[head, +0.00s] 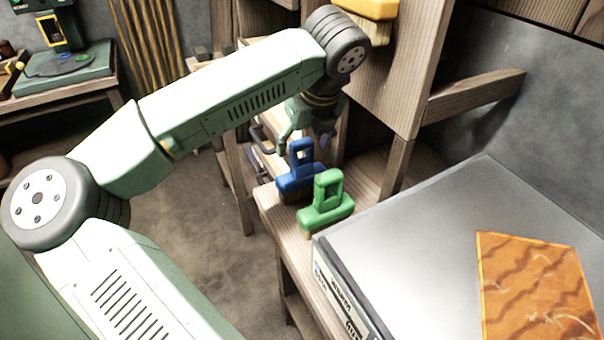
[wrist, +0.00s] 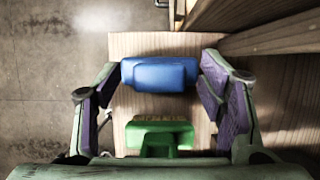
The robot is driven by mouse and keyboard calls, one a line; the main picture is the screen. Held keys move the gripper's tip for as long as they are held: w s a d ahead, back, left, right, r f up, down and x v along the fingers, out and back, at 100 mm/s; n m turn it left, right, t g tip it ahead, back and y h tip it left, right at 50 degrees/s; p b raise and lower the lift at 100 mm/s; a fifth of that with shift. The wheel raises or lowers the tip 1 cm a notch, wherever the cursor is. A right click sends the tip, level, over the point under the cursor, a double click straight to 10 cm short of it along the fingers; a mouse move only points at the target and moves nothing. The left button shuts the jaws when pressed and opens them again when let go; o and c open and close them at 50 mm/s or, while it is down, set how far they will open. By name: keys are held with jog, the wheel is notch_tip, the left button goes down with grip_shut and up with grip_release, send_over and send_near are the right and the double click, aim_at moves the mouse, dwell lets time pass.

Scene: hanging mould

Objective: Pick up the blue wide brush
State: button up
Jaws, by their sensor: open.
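The blue wide brush (head: 299,170) stands upright on a wooden shelf beside a green brush (head: 325,203) of the same shape. In the wrist view the blue brush (wrist: 159,75) lies between the open fingers of my gripper (wrist: 160,92), crosswise, with its ends near both fingertips. Whether the fingers touch it I cannot tell. The green brush (wrist: 160,136) shows nearer the palm in that view. In the head view my gripper (head: 306,135) is over the blue brush, partly hidden by its own wrist.
A grey metal-topped box (head: 420,240) with an orange patterned sheet (head: 535,288) stands right of the brushes. A wooden post (head: 400,70) and a slanted brace (head: 475,95) rise close behind. The floor (head: 190,240) left of the shelf is clear.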

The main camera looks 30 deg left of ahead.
aim_at(302, 170)
jog(key=p+x, duration=0.2)
jog(key=x, duration=0.2)
jog(key=shift+f, duration=0.45)
jog(key=shift+c, duration=0.5)
grip_shut()
